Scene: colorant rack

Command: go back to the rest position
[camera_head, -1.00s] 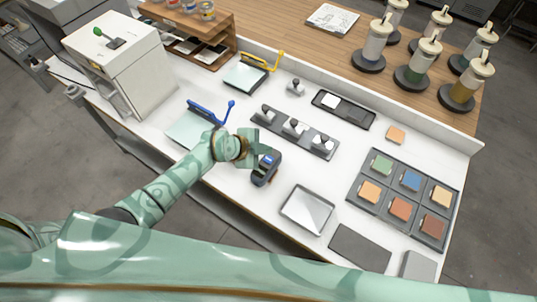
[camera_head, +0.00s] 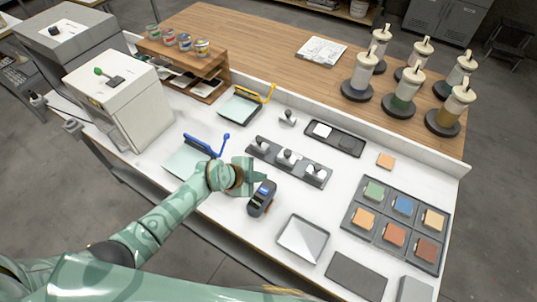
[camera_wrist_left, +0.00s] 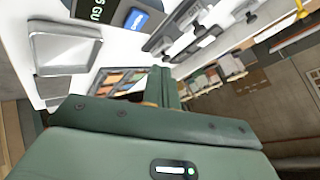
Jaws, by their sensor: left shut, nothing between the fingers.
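My left gripper (camera_head: 250,177) is shut and empty in the head view, its arm coming in from the lower left. It is over the white bench, just left of and close to a dark handheld device (camera_head: 261,199) with a blue screen. Whether it touches the device cannot be told. In the left wrist view my gripper's green body fills the lower half, and part of the dark device (camera_wrist_left: 107,14) shows at the top. My right gripper is not in view.
A metal tray (camera_head: 303,239), a dark mat (camera_head: 356,275) and a sample tray (camera_head: 378,233) lie to the right. A row of stampers (camera_head: 288,161) lies behind. A blue-handled board (camera_head: 186,158) is close to my left forearm. Pump bottles (camera_head: 403,91) stand at the back right.

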